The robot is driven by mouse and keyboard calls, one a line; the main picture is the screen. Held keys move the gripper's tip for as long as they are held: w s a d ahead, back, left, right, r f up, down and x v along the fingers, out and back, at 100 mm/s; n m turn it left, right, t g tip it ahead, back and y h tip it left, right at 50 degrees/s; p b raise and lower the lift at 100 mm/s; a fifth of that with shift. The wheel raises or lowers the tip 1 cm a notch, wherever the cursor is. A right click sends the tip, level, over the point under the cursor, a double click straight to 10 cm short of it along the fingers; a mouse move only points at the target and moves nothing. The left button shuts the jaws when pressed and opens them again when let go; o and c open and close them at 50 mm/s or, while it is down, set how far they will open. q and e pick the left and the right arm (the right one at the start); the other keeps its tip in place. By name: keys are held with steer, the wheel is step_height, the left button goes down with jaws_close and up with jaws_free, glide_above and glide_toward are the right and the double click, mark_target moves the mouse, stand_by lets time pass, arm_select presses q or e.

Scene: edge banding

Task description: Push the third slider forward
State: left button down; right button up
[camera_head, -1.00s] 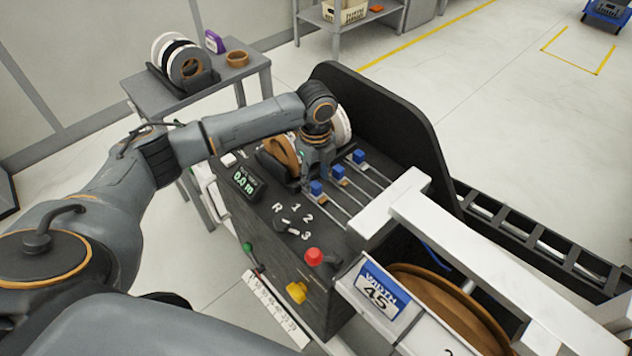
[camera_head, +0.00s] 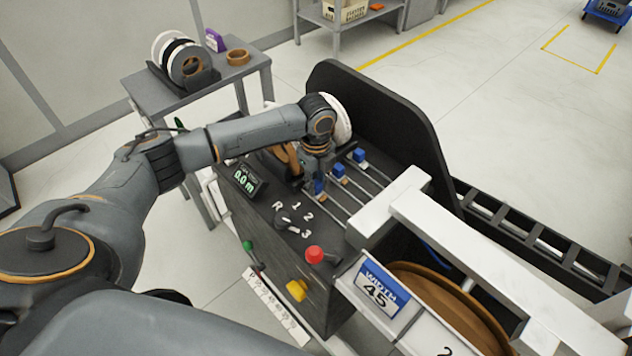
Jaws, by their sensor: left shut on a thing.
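Three blue sliders sit on parallel metal rails on top of the black machine (camera_head: 318,270). The far slider (camera_head: 359,155) and the middle slider (camera_head: 338,170) stand free on their rails. The near slider (camera_head: 319,187) is partly hidden by my left gripper (camera_head: 318,187). My left gripper points down and is shut on this near slider. My right gripper does not show.
A display reading 0.0 m, a dial marked R, 1, 2, 3 (camera_head: 287,221) and a red button (camera_head: 314,254) lie in front of the rails. A black upright panel (camera_head: 385,105) stands behind. A white beam (camera_head: 390,207) borders the rails on the right.

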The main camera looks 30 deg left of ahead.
arm_select(q)
steer(key=p, duration=0.5)
glide_above(342, 217)
steer(key=shift+w+a+r, duration=0.1)
steer(key=shift+a+r, duration=0.05)
steer(key=shift+a, duration=0.1)
steer(key=shift+d, duration=0.25)
steer(key=shift+f, duration=0.2)
steer(key=c, duration=1.2)
jaws_free()
steer(key=shift+d, duration=0.1)
steer(key=shift+o, duration=0.2)
steer(key=shift+r, duration=0.1)
